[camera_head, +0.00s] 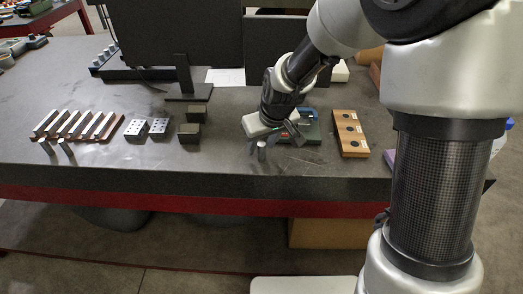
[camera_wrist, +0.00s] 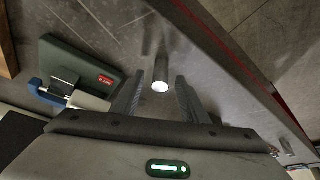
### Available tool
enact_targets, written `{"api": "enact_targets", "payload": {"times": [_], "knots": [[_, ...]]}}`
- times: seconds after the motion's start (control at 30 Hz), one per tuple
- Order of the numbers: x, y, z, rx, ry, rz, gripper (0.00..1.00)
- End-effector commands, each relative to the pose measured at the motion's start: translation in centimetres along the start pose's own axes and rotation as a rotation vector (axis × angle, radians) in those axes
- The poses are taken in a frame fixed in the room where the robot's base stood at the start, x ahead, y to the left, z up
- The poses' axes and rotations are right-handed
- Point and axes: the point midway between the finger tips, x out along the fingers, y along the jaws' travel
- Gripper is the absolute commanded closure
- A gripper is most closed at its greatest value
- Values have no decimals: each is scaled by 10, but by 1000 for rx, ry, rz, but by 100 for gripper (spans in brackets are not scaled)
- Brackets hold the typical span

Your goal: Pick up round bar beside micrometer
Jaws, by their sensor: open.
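The round bar (camera_wrist: 161,72) is a short, bright metal cylinder standing on the dark table near its front edge. In the head view the round bar (camera_head: 261,150) shows just below my gripper (camera_head: 268,142). In the wrist view my gripper (camera_wrist: 158,95) is open, with one finger on each side of the bar; whether either finger touches it I cannot tell. The micrometer (camera_wrist: 60,92), with a blue frame, lies by a dark green case (camera_wrist: 85,68) to the left in the wrist view. In the head view the micrometer's blue part (camera_head: 307,113) is partly hidden behind my gripper.
A wooden block with holes (camera_head: 350,133) lies right of the case. Dark blocks (camera_head: 189,133), drilled metal blocks (camera_head: 158,128) and a row of bars (camera_head: 80,125) stand to the left, with two small cylinders (camera_head: 66,147) in front. A monitor stand (camera_head: 187,92) is behind. Table between is clear.

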Motion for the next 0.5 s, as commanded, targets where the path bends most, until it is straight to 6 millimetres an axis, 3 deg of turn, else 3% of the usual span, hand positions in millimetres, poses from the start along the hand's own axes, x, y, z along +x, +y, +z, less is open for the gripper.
{"api": "enact_targets", "payload": {"times": [0.17, 0.4, 0.5], "knots": [[0, 0, 0, 0, 0, 0, 61], [0, 0, 0, 0, 0, 0, 100], [-1, 0, -1, 0, 1, 0, 100]]}}
